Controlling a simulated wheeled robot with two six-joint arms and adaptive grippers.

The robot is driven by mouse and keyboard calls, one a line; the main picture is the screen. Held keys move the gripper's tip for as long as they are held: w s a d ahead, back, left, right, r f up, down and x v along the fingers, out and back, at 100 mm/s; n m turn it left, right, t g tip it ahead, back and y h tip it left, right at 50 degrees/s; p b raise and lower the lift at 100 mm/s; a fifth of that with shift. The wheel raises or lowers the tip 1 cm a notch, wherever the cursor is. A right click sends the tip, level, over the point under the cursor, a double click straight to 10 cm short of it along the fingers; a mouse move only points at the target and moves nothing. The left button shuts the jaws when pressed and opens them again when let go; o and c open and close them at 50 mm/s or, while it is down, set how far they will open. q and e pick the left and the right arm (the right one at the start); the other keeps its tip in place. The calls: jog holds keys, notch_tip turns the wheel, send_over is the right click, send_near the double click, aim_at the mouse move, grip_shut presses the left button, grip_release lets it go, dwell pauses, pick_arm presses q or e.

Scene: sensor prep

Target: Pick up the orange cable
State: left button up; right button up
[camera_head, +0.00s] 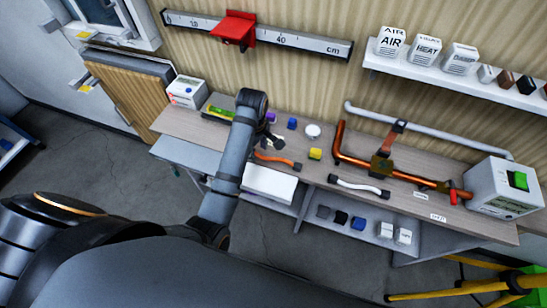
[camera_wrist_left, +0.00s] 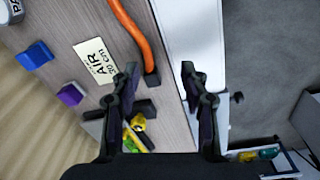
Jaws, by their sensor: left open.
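The orange cable (camera_head: 275,160) lies on the wooden bench top near its front edge. It has dark end caps. In the left wrist view the orange cable (camera_wrist_left: 133,32) runs down from the top, and its black end shows between my fingertips, nearer the left finger. My left gripper (camera_head: 272,142) is open and empty above the bench, just behind the cable's left part in the head view. Its two dark fingers stand apart in the wrist view (camera_wrist_left: 160,75). The height between fingers and cable is hard to tell. My right gripper is not in view.
A yellow block (camera_head: 315,154), a blue block (camera_head: 292,123) and a white round piece (camera_head: 313,131) stand near the cable. A white cable (camera_head: 358,186) and copper piping (camera_head: 355,160) lie to the right. A white tray (camera_head: 268,184) is below the bench's front edge.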

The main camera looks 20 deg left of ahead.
pick_arm(q)
jog(key=w+d+r+n, duration=0.3)
jog(key=w+r, duration=0.1)
jog(key=b, duration=0.6)
send_over(268, 156)
jog(key=shift+g, duration=0.4)
jog(key=f, duration=0.5)
jog(key=shift+w+d+f, duration=0.15)
jog(key=shift+w+f, duration=0.05)
jog(key=shift+f, duration=0.15)
jog(key=shift+p, duration=0.3)
jog(key=f+b, duration=0.1)
jog(key=f, duration=0.1)
jog(key=f+b, duration=0.2)
jog(key=shift+s+f+b, duration=0.2)
jog(key=shift+f+b, duration=0.1)
jog(key=shift+f, duration=0.05)
jog(key=shift+w+f, duration=0.1)
jog(key=shift+f, duration=0.05)
jog(key=shift+c, duration=1.4)
grip_shut()
